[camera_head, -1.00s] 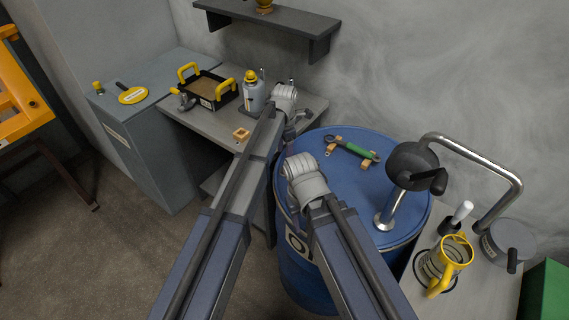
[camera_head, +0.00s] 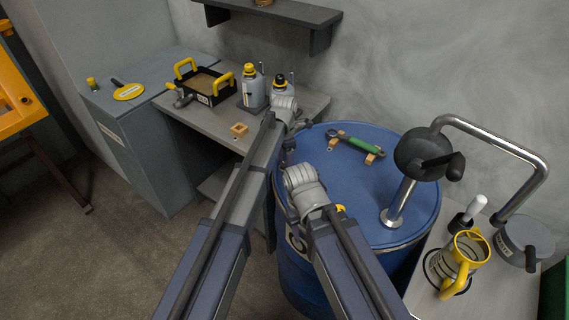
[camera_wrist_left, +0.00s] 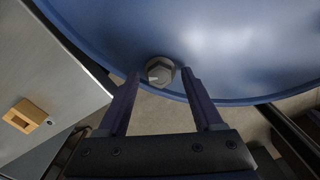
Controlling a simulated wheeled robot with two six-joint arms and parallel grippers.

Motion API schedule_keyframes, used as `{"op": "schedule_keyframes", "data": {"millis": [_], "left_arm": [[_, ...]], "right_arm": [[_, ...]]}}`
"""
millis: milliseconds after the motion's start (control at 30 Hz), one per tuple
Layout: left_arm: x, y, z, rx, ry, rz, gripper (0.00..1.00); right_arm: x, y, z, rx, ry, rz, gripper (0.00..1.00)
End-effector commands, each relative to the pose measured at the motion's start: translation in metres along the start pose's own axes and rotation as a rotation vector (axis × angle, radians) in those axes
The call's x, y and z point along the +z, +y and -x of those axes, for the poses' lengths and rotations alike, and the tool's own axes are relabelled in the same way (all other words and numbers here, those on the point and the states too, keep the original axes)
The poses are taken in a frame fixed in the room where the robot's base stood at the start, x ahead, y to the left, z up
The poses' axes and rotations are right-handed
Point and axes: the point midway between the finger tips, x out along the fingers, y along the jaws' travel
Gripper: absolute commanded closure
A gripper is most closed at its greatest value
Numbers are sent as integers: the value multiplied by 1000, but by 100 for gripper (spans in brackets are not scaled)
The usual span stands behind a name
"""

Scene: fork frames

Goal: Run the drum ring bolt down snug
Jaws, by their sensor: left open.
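The blue drum (camera_head: 400,215) stands in the middle right, its lid facing up. In the left wrist view its curved rim (camera_wrist_left: 235,99) crosses the top. A grey hex bolt head (camera_wrist_left: 159,71) shows at the rim. My left gripper (camera_wrist_left: 161,76) is open, one finger on either side of the bolt head; I cannot tell whether they touch it. In the head view my left gripper (camera_head: 289,143) is small and partly hidden at the drum's left edge. A green-handled wrench (camera_head: 355,143) lies on wooden rests on the lid. My right arm's end covers its own gripper.
A grey bench (camera_head: 210,128) at left holds a black tray (camera_head: 207,90), bottles (camera_head: 253,90) and a small wooden block (camera_head: 239,130). A bent chrome pipe with a black ball (camera_head: 422,155) rises over the drum's right. A yellow-handled jug (camera_head: 465,262) stands on the right table.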

Motion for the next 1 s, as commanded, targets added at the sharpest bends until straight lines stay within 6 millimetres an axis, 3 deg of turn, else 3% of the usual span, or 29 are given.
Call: {"op": "schedule_keyframes", "data": {"millis": [100,700,1000], "left_arm": [[0,0,1,0,0,0,34],[0,0,1,0,0,0,100],[0,0,1,0,0,-7,100]], "right_arm": [[0,0,1,0,0,0,50],[0,0,1,0,0,0,50],[0,0,1,0,0,0,50]]}}
